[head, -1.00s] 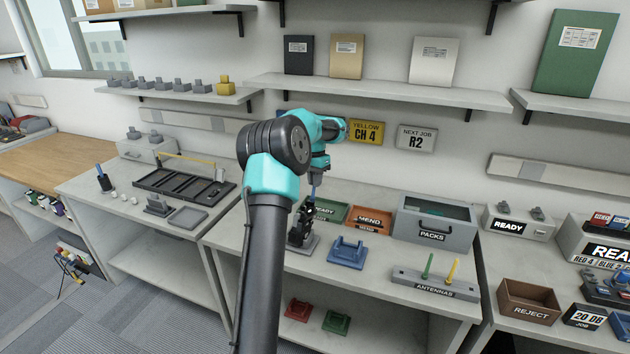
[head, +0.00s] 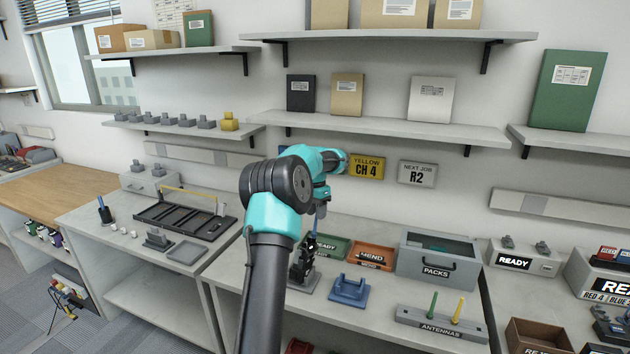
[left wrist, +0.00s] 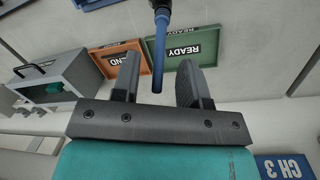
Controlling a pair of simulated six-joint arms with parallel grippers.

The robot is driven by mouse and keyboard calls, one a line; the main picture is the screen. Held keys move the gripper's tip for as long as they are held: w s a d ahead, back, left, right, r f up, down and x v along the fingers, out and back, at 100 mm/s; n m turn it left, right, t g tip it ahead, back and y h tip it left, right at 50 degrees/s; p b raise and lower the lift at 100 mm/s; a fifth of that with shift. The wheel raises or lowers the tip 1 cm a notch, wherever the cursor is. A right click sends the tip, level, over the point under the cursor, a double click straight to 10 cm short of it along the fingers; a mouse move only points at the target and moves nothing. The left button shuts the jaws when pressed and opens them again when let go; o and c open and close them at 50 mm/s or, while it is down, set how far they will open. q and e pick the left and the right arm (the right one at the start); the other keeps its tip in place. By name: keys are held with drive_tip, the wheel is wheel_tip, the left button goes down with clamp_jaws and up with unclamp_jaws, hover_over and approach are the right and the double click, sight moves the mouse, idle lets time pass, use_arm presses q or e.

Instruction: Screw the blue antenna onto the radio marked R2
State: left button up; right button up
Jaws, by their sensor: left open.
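The blue antenna (head: 316,224) stands upright on top of a dark radio (head: 304,252), which sits in a grey stand on the middle bench. I cannot read a mark on this radio or tell how tightly the antenna is seated. In the left wrist view the blue antenna (left wrist: 159,58) runs from the radio's dark top to between my fingers. My left gripper (left wrist: 157,78) is open, one finger on each side of the antenna, with gaps on both sides. In the head view my left gripper (head: 321,194) is above the radio. My right gripper is not in view.
An antenna rack (head: 441,327) holds a green and a yellow antenna. A blue cradle (head: 349,291) stands empty beside the radio. Green READY (head: 330,249) and orange MEND (head: 371,257) trays and a PACKS box (head: 437,262) stand behind. A wall sign (head: 417,173) reads NEXT JOB R2.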

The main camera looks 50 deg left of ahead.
use_arm(q)
wheel_tip(320, 180, up, 16)
drive_tip(key=a, duration=0.1)
drive_tip(key=shift+w+a+f, duration=0.2)
drive_tip(key=shift+w+a, duration=0.05)
drive_tip(key=shift+a, duration=0.05)
idle(0.7)
